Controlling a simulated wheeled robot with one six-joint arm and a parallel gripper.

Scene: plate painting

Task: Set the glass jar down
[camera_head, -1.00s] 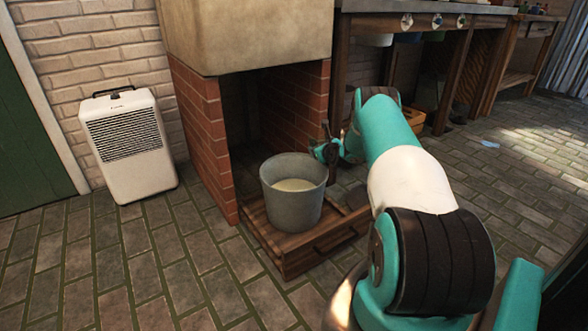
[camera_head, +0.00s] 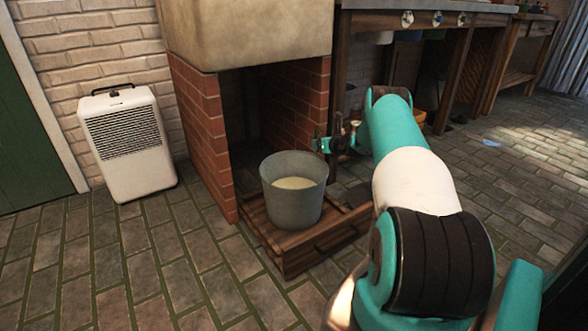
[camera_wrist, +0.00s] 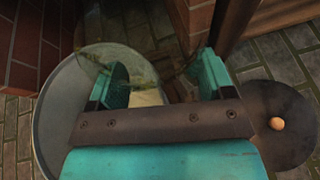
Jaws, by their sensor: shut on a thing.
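The glass jar (camera_wrist: 128,62) shows in the wrist view as a clear, see-through shape between and beyond the teal fingers. My gripper (camera_wrist: 160,78) is shut on it. In the head view my gripper (camera_head: 330,146) is beside and above the right rim of a grey bucket; the jar is too small and clear to make out there. The bucket (camera_head: 290,207) holds something pale and stands on a wooden drawer-like base (camera_head: 310,249). In the wrist view the bucket's rim (camera_wrist: 42,120) lies below and left of my gripper, partly covered by it.
A brick hearth (camera_head: 203,140) rises behind the bucket. In the wrist view a dark round pan-like thing (camera_wrist: 284,100) with a small orange-tan object (camera_wrist: 277,123) is at the right. A white appliance (camera_head: 128,143) stands at the left wall. The paved floor (camera_head: 150,275) in front is clear.

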